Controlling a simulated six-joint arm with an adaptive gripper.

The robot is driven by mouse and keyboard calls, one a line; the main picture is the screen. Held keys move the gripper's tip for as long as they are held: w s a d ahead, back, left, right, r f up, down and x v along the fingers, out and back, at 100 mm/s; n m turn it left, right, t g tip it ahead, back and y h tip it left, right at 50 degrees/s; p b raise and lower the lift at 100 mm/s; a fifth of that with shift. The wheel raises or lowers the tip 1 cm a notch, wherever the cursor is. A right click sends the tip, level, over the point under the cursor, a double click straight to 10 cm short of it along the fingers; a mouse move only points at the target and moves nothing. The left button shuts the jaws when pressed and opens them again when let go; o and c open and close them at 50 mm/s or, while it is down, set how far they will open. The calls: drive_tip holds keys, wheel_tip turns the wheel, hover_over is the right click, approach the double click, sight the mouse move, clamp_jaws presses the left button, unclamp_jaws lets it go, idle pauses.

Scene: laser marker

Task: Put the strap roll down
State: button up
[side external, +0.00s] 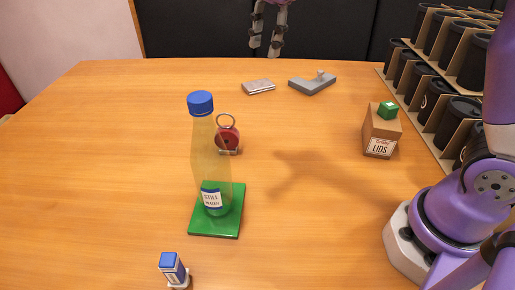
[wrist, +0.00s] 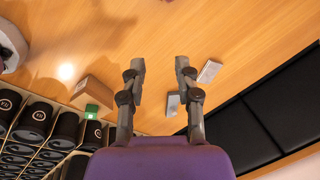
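A dark red round item with a ring on top (side external: 228,138), which looks like the strap roll, stands on the table (side external: 120,160) just behind and right of the bottle. My gripper (side external: 265,48) is high at the back of the side view, well apart from it; its upper part is cut off by the frame edge. In the wrist view my gripper (wrist: 160,62) has its two fingers spread, with nothing held between them. The red item is not seen in the wrist view.
A blue-capped bottle (side external: 211,160) stands on a green pad (side external: 227,225). A small blue-topped item (side external: 172,268) is in front. A silver block (side external: 258,86), grey bracket (side external: 312,84), lids box (side external: 381,134) and cup rack (side external: 440,70) stand back and right. The left table is clear.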

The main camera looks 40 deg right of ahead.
drive_tip(key=s+d+f+n+t, duration=0.1)
drive_tip(key=s+d+f+n, duration=0.1)
drive_tip(key=s+n, duration=0.5)
drive_tip(key=s+d+f+n+t, duration=0.2)
drive_tip(key=s+f+n, duration=0.3)
drive_tip(key=s+n, duration=0.3)
drive_tip(key=shift+s+d+n, duration=0.3)
drive_tip(key=shift+d+n, duration=0.05)
drive_tip(key=shift+n, duration=0.65)
